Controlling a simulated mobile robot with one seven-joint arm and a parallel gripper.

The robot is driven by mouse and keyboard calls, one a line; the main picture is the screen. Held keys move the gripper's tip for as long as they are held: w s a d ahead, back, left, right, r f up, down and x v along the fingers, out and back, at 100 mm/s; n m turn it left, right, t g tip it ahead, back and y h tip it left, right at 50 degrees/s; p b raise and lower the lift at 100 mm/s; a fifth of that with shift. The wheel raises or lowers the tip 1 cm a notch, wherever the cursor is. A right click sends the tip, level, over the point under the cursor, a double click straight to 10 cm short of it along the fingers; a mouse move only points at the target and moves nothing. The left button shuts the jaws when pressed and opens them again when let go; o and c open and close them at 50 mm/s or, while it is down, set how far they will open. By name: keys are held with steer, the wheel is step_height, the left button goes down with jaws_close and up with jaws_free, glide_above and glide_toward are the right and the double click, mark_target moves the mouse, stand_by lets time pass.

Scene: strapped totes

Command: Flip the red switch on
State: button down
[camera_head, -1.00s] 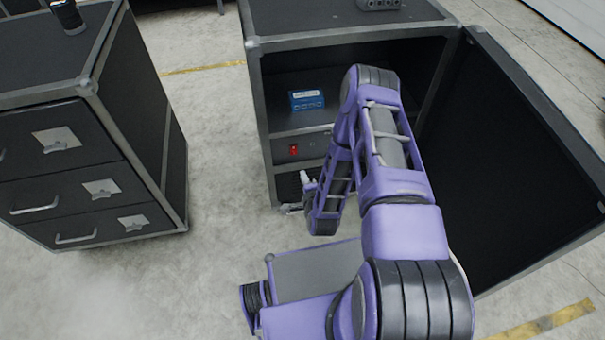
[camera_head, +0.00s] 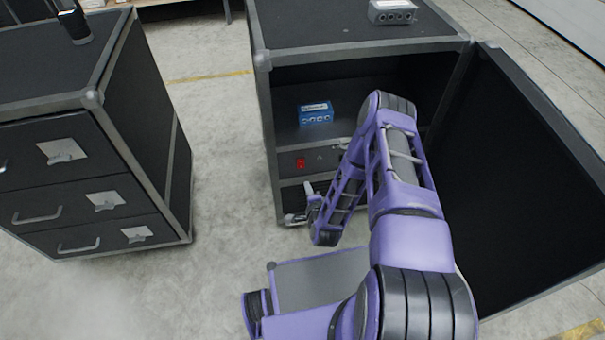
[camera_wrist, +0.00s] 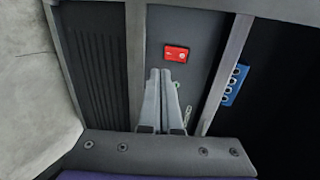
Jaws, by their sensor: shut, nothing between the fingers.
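The red switch (camera_head: 300,163) sits on a dark panel below the shelf of the open black cabinet (camera_head: 262,120). In the wrist view the red switch (camera_wrist: 177,54) shows as a small red rectangle with a light mark on it. My gripper (camera_wrist: 160,72) is shut and empty, its fingertips pointing toward the panel and a little below and left of the switch in that view. I cannot tell whether the tips touch the panel. In the head view my gripper (camera_head: 308,190) is small and partly hidden by my arm, below the switch.
A blue box (camera_head: 316,113) with several round sockets stands on the shelf above the panel. The cabinet door (camera_head: 510,170) is swung open at the right, near my arm. A grey box (camera_head: 392,12) is on top. A drawer cabinet (camera_head: 90,160) stands left; floor between is clear.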

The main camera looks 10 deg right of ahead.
mark_target(301, 168)
steer(key=shift+w+r+b+x, duration=0.1)
steer(key=shift+r+b+x, duration=0.15)
steer(key=shift+x, duration=1.3)
steer(key=shift+w+r+b+x, duration=0.1)
steer(key=shift+r+b+x, duration=0.1)
steer(key=shift+x, duration=1.3)
steer(key=shift+w+r+b+x, duration=0.1)
steer(key=shift+b+x, duration=0.15)
steer(key=shift+x, duration=1.3)
steer(key=shift+s, duration=0.15)
